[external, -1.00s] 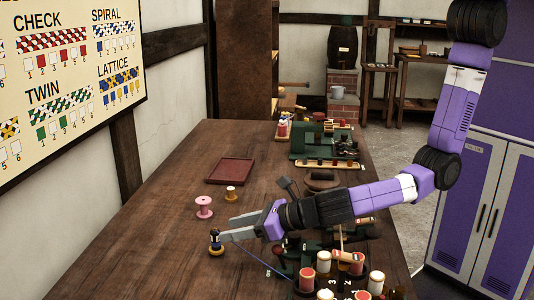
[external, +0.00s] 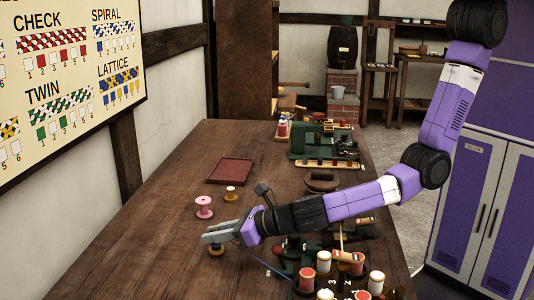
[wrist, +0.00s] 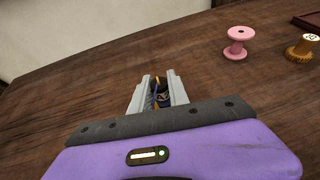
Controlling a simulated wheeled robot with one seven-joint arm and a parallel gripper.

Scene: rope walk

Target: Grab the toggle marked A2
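My gripper (external: 208,237) is low over the near left of the table. Its fingers (wrist: 159,76) stand on either side of a small dark blue bobbin with a yellowish base (external: 216,250), which also shows in the wrist view (wrist: 161,97). A finger hides its upper part in the external view. I cannot tell whether the fingers press on it. A blue strand shows beside it. No A2 mark is readable on it. A tan toggle (external: 231,193) with a pale marked top stands farther back; in the wrist view (wrist: 301,50) its mark is too small to read.
A pink spool (external: 204,207) stands just left of the tan toggle. A red-brown tray (external: 231,171) lies behind them. A green machine (external: 322,146) is at the back right. Several red and white spools (external: 323,262) crowd the near right, under my arm. The table's left side is clear.

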